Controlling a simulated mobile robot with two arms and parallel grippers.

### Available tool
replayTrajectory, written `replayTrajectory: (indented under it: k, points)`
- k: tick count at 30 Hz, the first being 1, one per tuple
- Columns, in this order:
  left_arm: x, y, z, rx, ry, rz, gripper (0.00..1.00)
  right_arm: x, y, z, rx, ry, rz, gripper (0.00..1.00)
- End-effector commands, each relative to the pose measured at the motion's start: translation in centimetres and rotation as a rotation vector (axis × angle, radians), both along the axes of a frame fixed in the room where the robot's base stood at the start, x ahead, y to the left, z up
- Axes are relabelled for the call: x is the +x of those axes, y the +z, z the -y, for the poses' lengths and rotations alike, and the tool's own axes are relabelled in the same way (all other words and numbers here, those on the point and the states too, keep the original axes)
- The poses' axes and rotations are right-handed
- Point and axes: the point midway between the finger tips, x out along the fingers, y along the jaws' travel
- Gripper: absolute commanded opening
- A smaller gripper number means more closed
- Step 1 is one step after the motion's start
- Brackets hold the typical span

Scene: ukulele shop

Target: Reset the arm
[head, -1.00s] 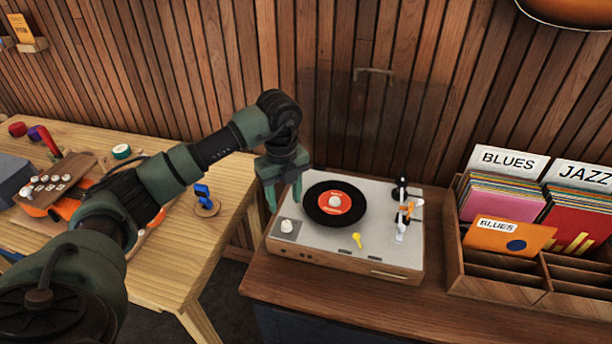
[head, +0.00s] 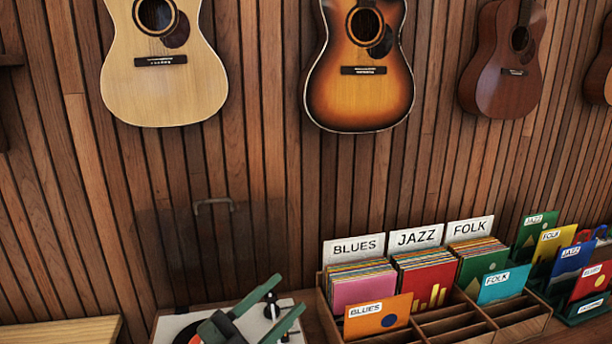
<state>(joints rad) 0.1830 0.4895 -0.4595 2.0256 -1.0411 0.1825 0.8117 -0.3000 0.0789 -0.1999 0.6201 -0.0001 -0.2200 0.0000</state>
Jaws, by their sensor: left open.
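My left arm is mostly below the frame. My right gripper is not in view.
A wooden record crate (head: 323,303) with BLUES, JAZZ and FOLK dividers stands right of my gripper. More records (head: 590,282) stand farther right. Several guitars (head: 358,98) hang on the slatted wall. A light wooden table (head: 60,334) shows at the bottom left.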

Motion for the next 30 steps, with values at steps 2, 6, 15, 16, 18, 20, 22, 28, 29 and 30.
replayTrajectory:
  k: [2, 6, 15, 16, 18, 20, 22, 28, 29, 30]
  points:
    - [0.9, -0.5, -3.9, -0.158, 0.198, -0.107, 0.47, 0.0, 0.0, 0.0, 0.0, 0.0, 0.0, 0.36]
    - [1.1, -6.2, -11.4, -0.314, 0.551, -0.398, 0.47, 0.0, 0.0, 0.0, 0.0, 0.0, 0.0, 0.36]
    - [-9.7, -22.7, -17.9, -0.261, 0.946, -1.133, 0.47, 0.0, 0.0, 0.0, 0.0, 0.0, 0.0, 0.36]
    - [-10.9, -23.7, -17.9, -0.245, 0.958, -1.189, 0.47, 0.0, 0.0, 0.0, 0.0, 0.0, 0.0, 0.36]
    - [-13.5, -25.6, -17.9, -0.209, 0.974, -1.302, 0.47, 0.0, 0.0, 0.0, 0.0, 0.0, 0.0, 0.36]
    - [-15.6, -26.8, -17.7, -0.177, 0.978, -1.387, 0.47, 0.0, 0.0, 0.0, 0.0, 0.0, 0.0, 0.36]
    - [-18.0, -27.9, -17.4, -0.144, 0.978, -1.478, 0.47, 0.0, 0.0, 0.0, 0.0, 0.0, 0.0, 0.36]
    - [-24.2, -30.0, -16.3, -0.043, 0.949, -1.704, 0.47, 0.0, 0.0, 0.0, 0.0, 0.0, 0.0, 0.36]
    - [-25.1, -30.2, -16.2, -0.028, 0.942, -1.734, 0.47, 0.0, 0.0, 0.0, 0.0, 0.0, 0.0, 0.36]
    - [-26.3, -30.4, -15.9, -0.008, 0.93, -1.777, 0.47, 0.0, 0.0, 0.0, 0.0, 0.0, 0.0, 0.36]
